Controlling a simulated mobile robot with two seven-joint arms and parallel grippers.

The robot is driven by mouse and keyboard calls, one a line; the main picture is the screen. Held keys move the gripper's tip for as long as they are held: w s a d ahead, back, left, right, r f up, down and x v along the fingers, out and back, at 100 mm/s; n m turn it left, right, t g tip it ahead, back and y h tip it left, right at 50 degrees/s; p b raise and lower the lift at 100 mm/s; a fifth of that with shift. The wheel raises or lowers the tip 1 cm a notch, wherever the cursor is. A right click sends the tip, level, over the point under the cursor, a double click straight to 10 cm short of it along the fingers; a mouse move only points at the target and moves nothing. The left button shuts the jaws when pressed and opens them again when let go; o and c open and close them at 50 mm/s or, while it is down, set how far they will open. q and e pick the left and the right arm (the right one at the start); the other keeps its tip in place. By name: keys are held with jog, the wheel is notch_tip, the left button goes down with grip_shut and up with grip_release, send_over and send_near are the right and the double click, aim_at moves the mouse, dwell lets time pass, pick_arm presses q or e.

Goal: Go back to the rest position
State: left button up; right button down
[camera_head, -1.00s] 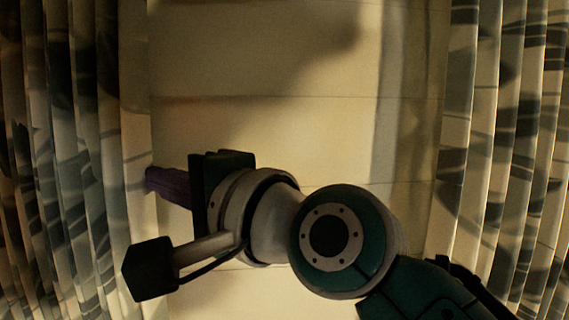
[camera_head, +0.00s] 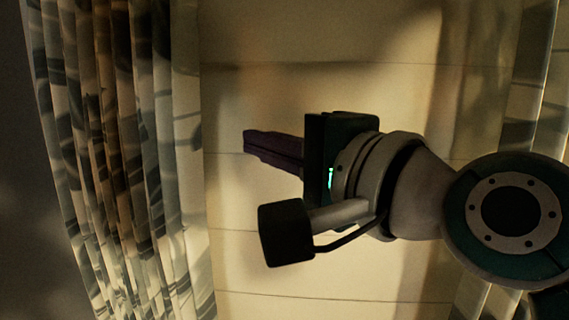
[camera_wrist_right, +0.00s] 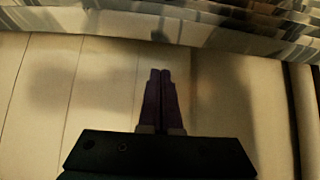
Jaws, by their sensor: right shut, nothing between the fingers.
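My right gripper (camera_head: 246,146) reaches in from the right in the head view and points left. Its purple fingers lie together, shut and empty, in front of the pale panelled wall. The wrist view also shows the right gripper (camera_wrist_right: 160,72) with its two fingers side by side and nothing between them. My left gripper is not in view.
A patterned curtain (camera_head: 130,170) hangs at the left in the head view, and another curtain (camera_head: 535,90) stands at the right edge. The pale wall (camera_head: 330,80) between them is bare. The wrist view shows curtain folds (camera_wrist_right: 230,28) beyond the fingertips.

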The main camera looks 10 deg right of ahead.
jog(key=s+d+f+n+g+h+p, duration=0.3)
jog(key=s+d+f+n+g, duration=0.1)
jog(key=s, duration=0.5)
jog(key=s+d+f+n+g+h+p, duration=0.2)
jog(key=s+d+f+n+g+p, duration=0.1)
jog(key=s, duration=0.6)
jog(key=s+d+f+n+g+h+p, duration=0.3)
jog(key=s+d+f+n+g, duration=0.2)
jog(key=s, duration=0.4)
jog(key=shift+d+f+n+h, duration=0.3)
jog(key=shift+d+f+n, duration=0.45)
jog(key=shift+d+n, duration=0.3)
jog(key=shift+a, duration=0.1)
